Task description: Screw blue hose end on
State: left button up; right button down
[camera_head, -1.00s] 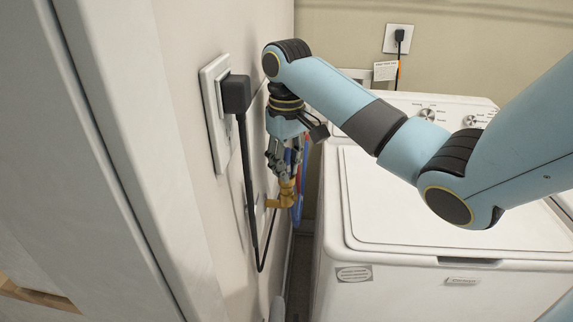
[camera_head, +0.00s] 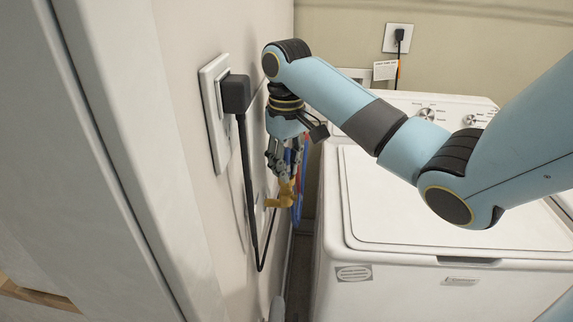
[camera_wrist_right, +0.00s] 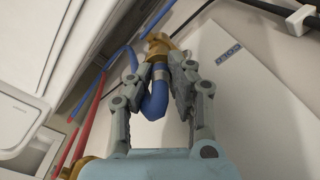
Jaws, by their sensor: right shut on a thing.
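My right gripper (camera_head: 284,168) reaches down along the left wall, beside a yellow-brass valve (camera_head: 279,202). In the right wrist view, my right gripper (camera_wrist_right: 163,75) is shut on the blue hose end (camera_wrist_right: 161,72), with one finger on each side of it. The blue hose (camera_wrist_right: 155,105) bends below the fingers. The hose end sits right at the brass valve outlet (camera_wrist_right: 158,45); I cannot tell how far its thread is engaged. In the head view the fingers and valve hide most of the hose end. My left gripper is not in view.
A white washing machine (camera_head: 455,200) stands to the right, with a narrow gap to the wall. A black plug (camera_head: 236,94) and its cord (camera_head: 250,190) hang close to the gripper's left. A red hose (camera_wrist_right: 88,125) runs nearby in the wrist view.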

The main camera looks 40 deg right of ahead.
jog(key=shift+f, duration=1.05)
dwell(0.9)
jog(key=shift+r+m, duration=0.1)
jog(key=shift+m, duration=0.5)
jog(key=m, duration=1.2)
jog(key=shift+m, duration=0.4)
jog(key=c, duration=1.2)
grip_release()
jog(key=shift+o, duration=0.2)
